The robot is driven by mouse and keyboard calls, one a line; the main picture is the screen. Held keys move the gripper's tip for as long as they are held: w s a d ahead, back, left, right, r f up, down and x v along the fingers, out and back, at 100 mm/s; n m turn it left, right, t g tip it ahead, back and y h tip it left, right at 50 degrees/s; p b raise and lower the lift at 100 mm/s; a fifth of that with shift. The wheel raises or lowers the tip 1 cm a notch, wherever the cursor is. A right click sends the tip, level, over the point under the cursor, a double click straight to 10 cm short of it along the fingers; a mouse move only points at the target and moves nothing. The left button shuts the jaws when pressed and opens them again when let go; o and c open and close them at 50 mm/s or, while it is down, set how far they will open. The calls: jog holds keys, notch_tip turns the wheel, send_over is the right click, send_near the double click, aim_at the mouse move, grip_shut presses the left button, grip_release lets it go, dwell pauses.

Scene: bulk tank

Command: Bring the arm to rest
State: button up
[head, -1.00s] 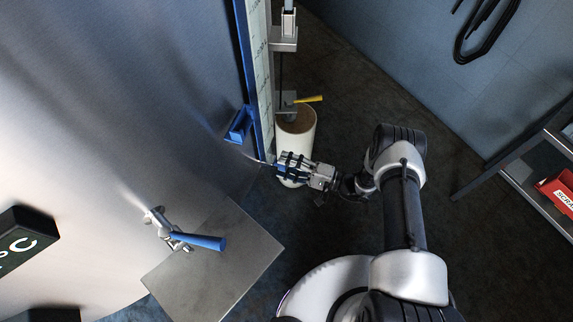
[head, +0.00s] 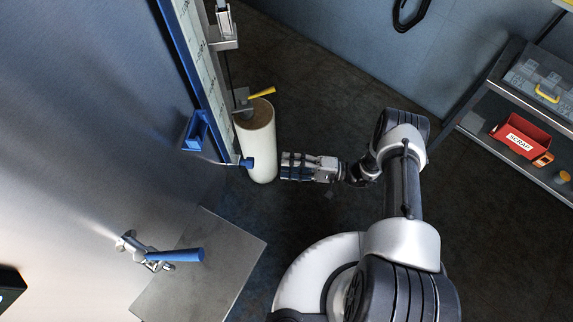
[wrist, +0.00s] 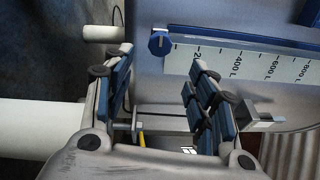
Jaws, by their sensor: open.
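My gripper (head: 283,167) is open and empty in the head view, at the end of my arm. It is just right of the white cylinder (head: 258,150) and the blue knob (head: 246,163) at the foot of the gauge. In the wrist view my gripper's two padded fingers (wrist: 160,85) are spread apart with nothing held between them. The blue knob (wrist: 160,43) and the gauge scale (wrist: 250,62) show beyond the fingertips, apart from them.
The steel tank (head: 90,120) fills the left, with a blue-handled valve (head: 172,256) above a grey plate (head: 205,270). A yellow lever (head: 262,92) sits above the cylinder. A shelf (head: 510,95) with a red bin (head: 520,136) stands right. Dark floor between is clear.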

dwell(0.3)
notch_tip(320, 180, up, 27)
jog(key=s+d+n+g+h, duration=0.25)
jog(key=n+g+h, duration=0.2)
jog(key=h, duration=0.35)
jog(key=s+d+r+m+t+h, duration=0.2)
jog(key=s+d+r+t+h, duration=0.6)
jog(key=s+r, duration=0.8)
jog(key=shift+s+d+h, duration=0.35)
jog(key=shift+d+h, duration=0.85)
jog(key=shift+d, duration=0.7)
